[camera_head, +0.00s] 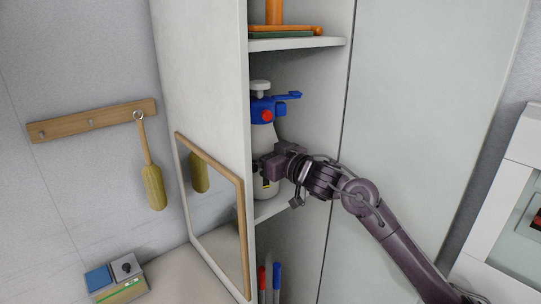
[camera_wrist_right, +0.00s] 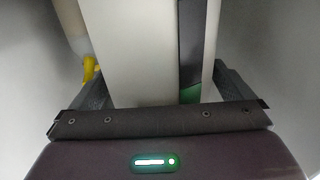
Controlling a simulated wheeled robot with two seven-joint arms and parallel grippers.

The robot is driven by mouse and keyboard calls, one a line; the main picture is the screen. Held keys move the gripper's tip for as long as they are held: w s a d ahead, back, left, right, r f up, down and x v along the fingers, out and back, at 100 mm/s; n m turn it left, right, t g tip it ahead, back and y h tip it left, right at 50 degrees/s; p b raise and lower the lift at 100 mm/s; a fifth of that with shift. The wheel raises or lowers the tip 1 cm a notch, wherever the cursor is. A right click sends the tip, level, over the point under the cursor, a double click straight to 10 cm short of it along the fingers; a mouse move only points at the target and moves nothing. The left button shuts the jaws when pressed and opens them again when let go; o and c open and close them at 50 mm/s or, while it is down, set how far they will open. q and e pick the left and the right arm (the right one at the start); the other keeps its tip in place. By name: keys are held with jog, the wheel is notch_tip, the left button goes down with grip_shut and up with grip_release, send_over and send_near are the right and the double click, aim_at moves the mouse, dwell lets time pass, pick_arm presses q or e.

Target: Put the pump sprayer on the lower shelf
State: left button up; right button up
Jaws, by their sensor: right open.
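The pump sprayer (camera_head: 263,136), with a white body, blue head, red knob and pale top cap, stands upright in the tall cabinet, on the shelf (camera_head: 272,208) below the upper one. My right gripper (camera_head: 266,168) is at its lower body and hides part of it. In the right wrist view the jaws (camera_wrist_right: 165,95) are apart, with a pale upright surface between them. I cannot tell whether either finger touches the sprayer. My left gripper is not in view.
The upper shelf (camera_head: 300,43) holds orange and green things (camera_head: 285,31). Red and blue upright things (camera_head: 276,275) stand in the compartment below. The cabinet's side wall (camera_head: 205,90) and a wood-framed mirror (camera_head: 215,215) are left of the opening. A brush (camera_head: 153,185) hangs from a rack.

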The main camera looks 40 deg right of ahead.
jog(key=s+d+b, duration=0.2)
jog(key=s+b, duration=0.3)
jog(key=s, duration=0.7)
jog(key=shift+a, duration=0.1)
